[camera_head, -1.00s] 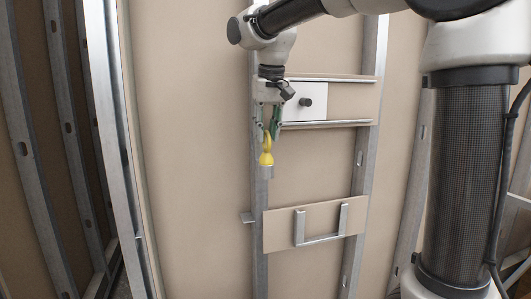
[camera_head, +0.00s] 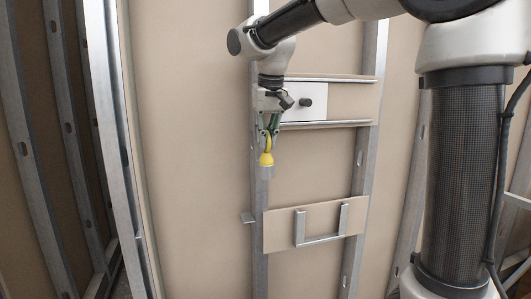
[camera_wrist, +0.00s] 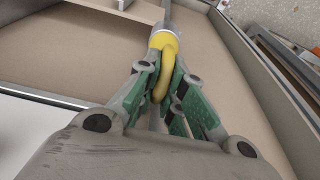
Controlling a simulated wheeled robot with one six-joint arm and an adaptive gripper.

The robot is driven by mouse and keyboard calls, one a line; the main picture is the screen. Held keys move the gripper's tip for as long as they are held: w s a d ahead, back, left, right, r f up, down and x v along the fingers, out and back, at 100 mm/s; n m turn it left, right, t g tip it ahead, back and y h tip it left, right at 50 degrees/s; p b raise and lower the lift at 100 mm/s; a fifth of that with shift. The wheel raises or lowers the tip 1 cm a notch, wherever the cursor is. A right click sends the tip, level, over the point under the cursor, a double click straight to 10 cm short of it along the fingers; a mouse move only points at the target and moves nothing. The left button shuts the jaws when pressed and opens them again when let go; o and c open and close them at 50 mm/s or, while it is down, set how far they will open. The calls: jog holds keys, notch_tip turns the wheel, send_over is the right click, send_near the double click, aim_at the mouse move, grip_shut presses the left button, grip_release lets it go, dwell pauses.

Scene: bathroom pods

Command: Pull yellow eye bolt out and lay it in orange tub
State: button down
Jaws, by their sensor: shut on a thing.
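The yellow eye bolt (camera_head: 266,159) points ring-up, with its lower end at a small grey cylindrical holder (camera_head: 267,172) in front of a metal stud. My gripper (camera_head: 268,135) reaches down from above and is shut on the ring of the eye bolt. In the wrist view, the green-padded fingers (camera_wrist: 166,92) lie on either side of the yellow ring (camera_wrist: 163,68). The bolt's yellow base meets the grey holder there. Any shank inside the holder is hidden.
Just above right of the bolt, a white plate with a dark knob (camera_head: 306,102) sits between metal rails. Below right, a tan board (camera_head: 275,232) carries a U-shaped metal bracket (camera_head: 322,240). A vertical metal stud (camera_head: 106,120) stands left. The wall panel between is clear.

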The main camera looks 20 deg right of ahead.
aim_at(267, 119)
jog(key=c, duration=2.1)
grip_release()
grip_shut()
jog(key=shift+r, duration=0.75)
jog(key=shift+w+v, duration=0.15)
jog(key=shift+v, duration=0.55)
jog(key=shift+w+v, duration=0.2)
jog(key=shift+v, duration=0.5)
jog(key=shift+r, duration=0.2)
jog(key=shift+s, duration=0.1)
